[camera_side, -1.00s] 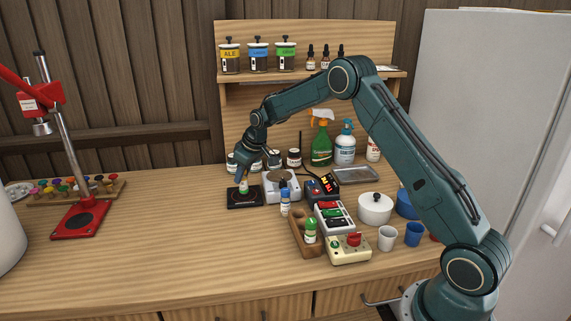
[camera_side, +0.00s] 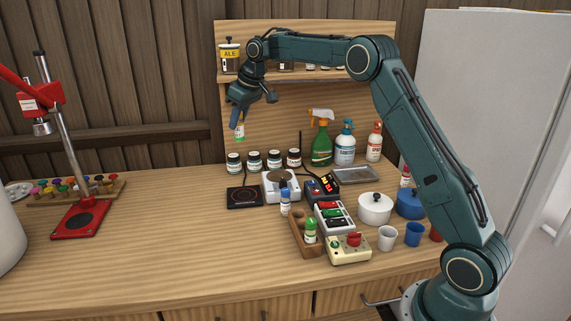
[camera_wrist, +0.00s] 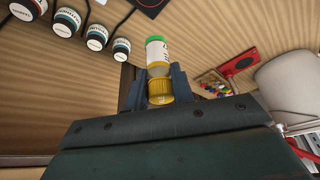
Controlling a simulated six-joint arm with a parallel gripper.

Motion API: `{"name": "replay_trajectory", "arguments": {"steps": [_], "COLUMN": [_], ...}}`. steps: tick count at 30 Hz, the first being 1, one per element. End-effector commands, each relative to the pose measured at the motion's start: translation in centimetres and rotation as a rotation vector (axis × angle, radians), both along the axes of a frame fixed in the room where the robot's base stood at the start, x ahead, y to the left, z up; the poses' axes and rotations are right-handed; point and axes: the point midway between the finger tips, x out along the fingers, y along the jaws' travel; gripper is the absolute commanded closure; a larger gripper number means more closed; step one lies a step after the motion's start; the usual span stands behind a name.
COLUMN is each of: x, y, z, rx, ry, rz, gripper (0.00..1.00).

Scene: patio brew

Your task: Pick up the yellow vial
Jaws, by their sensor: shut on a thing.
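My gripper (camera_side: 238,122) is raised above the back of the bench, in front of the wooden back panel. In the wrist view, my gripper (camera_wrist: 158,88) is shut on a small vial (camera_wrist: 157,50). The vial has a yellow band between the jaws, a white label and a green far end. In the side view, the held vial (camera_side: 240,131) hangs below the fingers, slightly tilted, green end down. The black hot plate (camera_side: 244,197) stands below it, with nothing on it.
Several dark jars (camera_side: 254,160) line the back beside the hot plate. A white scale (camera_side: 281,186), a blue-labelled vial (camera_side: 285,203) and a wooden rack (camera_side: 305,246) holding a green vial (camera_side: 310,231) stand to the right. A shelf (camera_side: 300,76) is behind my arm. The bench's left-middle is clear.

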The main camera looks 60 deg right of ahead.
Motion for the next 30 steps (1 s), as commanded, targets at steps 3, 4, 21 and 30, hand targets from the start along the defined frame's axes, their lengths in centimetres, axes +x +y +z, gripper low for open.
{"name": "replay_trajectory", "arguments": {"steps": [3,4,21,30], "x": [0.0,0.0,0.0,-0.4], "y": [0.0,0.0,0.0,-0.1], "z": [0.9,1.1,1.5,1.5], "rx": [-0.001,-0.001,-0.001,-0.001], "ry": [-0.001,0.0,0.0,0.001], "rz": [0.001,0.001,0.0,0.012], "gripper": [1.0,1.0,1.0,1.0]}}
